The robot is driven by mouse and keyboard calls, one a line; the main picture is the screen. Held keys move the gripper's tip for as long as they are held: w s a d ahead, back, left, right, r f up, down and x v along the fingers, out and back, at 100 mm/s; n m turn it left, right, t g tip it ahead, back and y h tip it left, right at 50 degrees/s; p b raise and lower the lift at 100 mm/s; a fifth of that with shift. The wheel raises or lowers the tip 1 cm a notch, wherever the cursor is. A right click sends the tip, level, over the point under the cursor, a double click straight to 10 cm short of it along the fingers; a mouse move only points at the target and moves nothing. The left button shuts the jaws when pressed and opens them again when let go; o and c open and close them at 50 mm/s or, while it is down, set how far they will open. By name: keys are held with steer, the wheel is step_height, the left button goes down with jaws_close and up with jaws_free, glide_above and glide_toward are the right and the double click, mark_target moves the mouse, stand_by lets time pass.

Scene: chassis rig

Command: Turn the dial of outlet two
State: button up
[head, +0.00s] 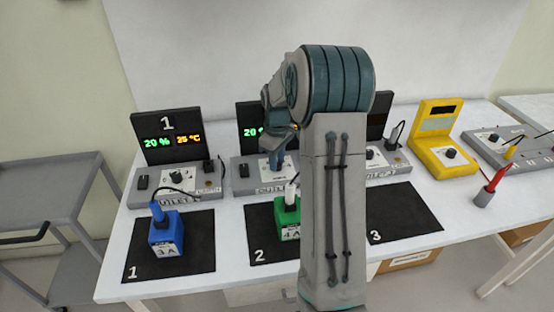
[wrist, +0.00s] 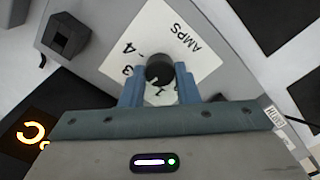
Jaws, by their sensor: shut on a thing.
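Outlet two (head: 243,180) is a grey unit with a black display (head: 251,131) behind it, in the middle of the bench in the head view. Its black round dial (wrist: 160,67) sits on a white plate marked AMPS with numbers such as 3 and 4. My gripper (wrist: 159,82) has its two blue fingers on either side of the dial, shut on it. In the head view my gripper (head: 277,160) comes down onto outlet two from above. There my arm and fingers hide the dial and part of the display.
Outlet one (head: 140,188) stands at left, with a blue block (head: 166,242) on mat 1. A green block (head: 287,232) stands on mat 2, and mat 3 (head: 415,208) is partly behind my arm. A yellow unit (head: 437,150) and a red probe (head: 494,180) are at right.

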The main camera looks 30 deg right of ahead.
steer(key=m, duration=1.3)
steer(key=shift+m, duration=0.4)
stand_by(0.4)
steer(key=o, duration=1)
steer(key=shift+c, duration=0.2)
steer(key=shift+r, duration=0.1)
step_height(320, 180, up, 14)
steer(key=shift+a, duration=0.15)
